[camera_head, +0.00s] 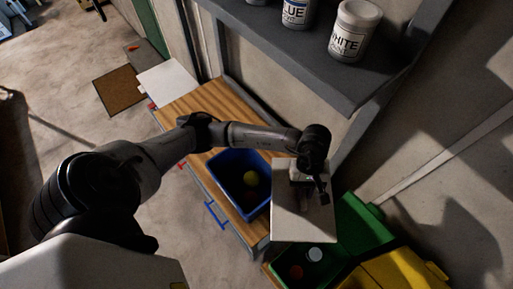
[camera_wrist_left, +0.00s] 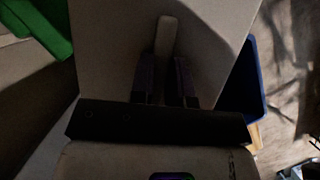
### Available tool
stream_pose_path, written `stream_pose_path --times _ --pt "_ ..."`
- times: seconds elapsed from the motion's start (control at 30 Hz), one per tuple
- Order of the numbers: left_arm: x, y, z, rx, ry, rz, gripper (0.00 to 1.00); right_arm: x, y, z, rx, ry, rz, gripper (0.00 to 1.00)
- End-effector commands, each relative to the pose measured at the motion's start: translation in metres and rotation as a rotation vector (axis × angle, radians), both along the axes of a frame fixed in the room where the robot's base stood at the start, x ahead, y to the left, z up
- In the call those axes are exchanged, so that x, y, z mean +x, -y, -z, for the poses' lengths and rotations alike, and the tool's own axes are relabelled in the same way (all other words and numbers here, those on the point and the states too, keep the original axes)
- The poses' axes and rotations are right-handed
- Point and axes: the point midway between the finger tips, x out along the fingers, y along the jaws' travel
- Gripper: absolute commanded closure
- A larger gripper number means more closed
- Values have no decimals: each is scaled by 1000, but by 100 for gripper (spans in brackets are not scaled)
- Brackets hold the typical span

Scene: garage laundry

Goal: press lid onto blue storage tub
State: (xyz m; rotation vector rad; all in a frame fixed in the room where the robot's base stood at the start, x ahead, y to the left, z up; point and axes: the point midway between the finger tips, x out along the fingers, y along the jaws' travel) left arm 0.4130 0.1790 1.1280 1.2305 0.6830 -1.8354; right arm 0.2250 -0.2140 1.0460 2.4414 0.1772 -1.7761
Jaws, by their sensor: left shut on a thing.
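In the left wrist view the gripper fingers (camera_wrist_left: 166,88) are on either side of the light handle (camera_wrist_left: 167,36). The tub's blue side (camera_wrist_left: 253,85) shows past the lid's right edge there. My right gripper is not in view.
A green bin (camera_head: 362,226) and a yellow bin (camera_head: 402,272) stand at the lower right. A dark shelf (camera_head: 290,62) with labelled jars (camera_head: 356,30) overhangs the bench's back. The wooden bench top (camera_head: 190,100) is clear left of the tub.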

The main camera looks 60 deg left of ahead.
Motion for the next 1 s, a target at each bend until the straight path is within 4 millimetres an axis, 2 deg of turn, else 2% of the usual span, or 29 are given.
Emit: stream_pose_path --times 0.03,0.3,0.5,0.73,1.0 --pt "-10 -15 0 0 -8 -67 100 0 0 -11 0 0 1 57" --pt "-50 -89 9 3 -6 -396 100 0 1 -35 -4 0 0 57" --pt "-76 -135 6 2 -4 -569 100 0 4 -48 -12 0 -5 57" --pt "-96 -168 -1 -1 -1 -682 100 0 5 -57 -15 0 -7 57" --pt "-103 -181 -3 -4 1 -725 100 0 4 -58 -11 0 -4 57"
